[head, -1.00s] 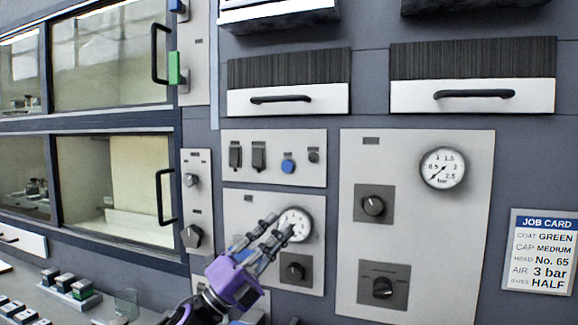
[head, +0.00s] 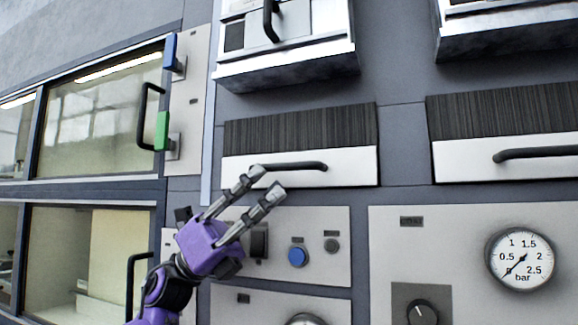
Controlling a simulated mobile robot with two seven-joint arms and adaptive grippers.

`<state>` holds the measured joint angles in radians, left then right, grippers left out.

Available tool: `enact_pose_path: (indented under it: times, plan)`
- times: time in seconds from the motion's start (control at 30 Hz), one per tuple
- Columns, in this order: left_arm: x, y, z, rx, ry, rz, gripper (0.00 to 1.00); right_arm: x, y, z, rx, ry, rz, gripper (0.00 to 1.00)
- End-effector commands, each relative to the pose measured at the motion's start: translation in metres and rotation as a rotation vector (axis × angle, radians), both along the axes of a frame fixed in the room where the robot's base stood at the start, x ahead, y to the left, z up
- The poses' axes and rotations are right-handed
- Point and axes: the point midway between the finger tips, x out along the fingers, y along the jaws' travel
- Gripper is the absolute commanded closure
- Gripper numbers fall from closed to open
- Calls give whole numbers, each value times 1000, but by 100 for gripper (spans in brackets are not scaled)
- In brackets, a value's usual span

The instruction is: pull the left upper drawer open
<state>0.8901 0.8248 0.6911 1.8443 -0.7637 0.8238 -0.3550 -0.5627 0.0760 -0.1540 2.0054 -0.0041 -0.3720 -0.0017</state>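The left upper drawer (head: 345,170) has a white front below a dark ribbed panel and a black horizontal bar handle (head: 300,166). The drawer looks shut, its front close against the wall. My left gripper (head: 266,182) is purple with grey fingers. Its fingers are spread and empty, pointing up and right at the handle's left end. One fingertip overlaps that end in the picture; I cannot tell if they touch. My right gripper is not in view.
A second drawer (head: 500,176) with a black handle is at the right. A metal unit (head: 290,60) juts out above the left drawer. Below are a switch panel with a blue button (head: 297,257) and a pressure gauge (head: 520,259). Sliding glass windows (head: 95,115) are at the left.

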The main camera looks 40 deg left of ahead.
Motion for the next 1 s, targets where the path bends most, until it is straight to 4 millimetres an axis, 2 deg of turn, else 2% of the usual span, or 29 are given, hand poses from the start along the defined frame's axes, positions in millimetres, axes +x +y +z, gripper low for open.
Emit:
enact_pose_path:
  times: [0.03,0.1,0.3,0.7,0.73,0.87,1.0]
  plan:
    - [-1,-6,12,0,-8,-2,81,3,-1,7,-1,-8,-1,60]
    - [2,-14,21,0,-8,-2,81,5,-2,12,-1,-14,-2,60]
    - [12,-32,39,-2,-5,-2,81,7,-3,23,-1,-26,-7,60]
    - [18,-39,43,-2,0,0,81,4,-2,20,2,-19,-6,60]
    - [18,-39,43,-2,0,0,82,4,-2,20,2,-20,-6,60]
    - [18,-39,43,-2,0,0,99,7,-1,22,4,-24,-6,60]
    - [18,-39,43,-2,0,0,100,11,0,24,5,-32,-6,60]
